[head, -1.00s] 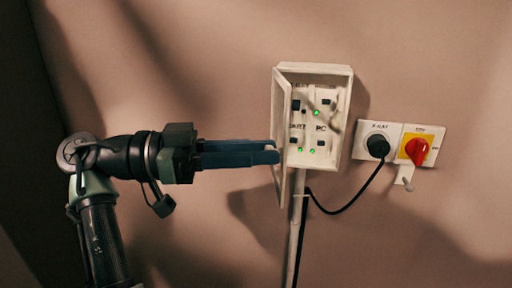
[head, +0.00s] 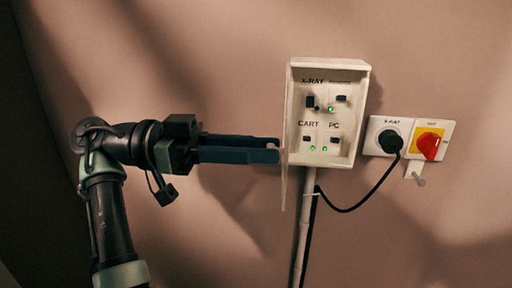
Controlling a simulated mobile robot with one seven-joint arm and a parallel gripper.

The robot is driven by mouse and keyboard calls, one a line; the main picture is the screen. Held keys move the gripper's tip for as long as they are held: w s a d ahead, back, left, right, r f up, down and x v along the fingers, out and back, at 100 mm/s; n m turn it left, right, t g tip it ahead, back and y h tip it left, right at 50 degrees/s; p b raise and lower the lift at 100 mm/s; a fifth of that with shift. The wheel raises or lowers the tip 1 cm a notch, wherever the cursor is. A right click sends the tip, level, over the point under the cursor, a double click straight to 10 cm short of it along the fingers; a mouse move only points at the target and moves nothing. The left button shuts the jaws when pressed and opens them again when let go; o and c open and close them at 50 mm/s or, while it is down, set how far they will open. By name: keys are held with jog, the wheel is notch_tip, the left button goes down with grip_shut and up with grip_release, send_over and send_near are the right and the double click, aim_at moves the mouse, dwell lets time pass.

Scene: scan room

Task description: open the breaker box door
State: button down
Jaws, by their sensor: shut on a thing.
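The white breaker box (head: 364,95) is on the wall, right of my gripper. Its door (head: 283,190) is hinged on the box's left side, stands open and shows almost edge-on as a thin pale strip. The inside panel is in full view, with switches, green lights and the labels X-RAY, CART and PC. My gripper (head: 279,149) comes from the left with its two long blue fingers level. It is shut on the door, with the fingertips at the strip beside the box. The exact contact is too small to make out.
Right of the box are a black plug in a socket (head: 389,140) and a red rotary switch (head: 429,146) on a yellow plate. A black cable (head: 352,209) loops from the plug to a pale conduit (head: 304,230) below the box. The wall left of the box is bare.

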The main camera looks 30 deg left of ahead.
jog(key=c, duration=0.7)
grip_release()
jog(key=shift+c, duration=0.2)
jog(key=b+v, duration=0.1)
jog(key=v, duration=1.2)
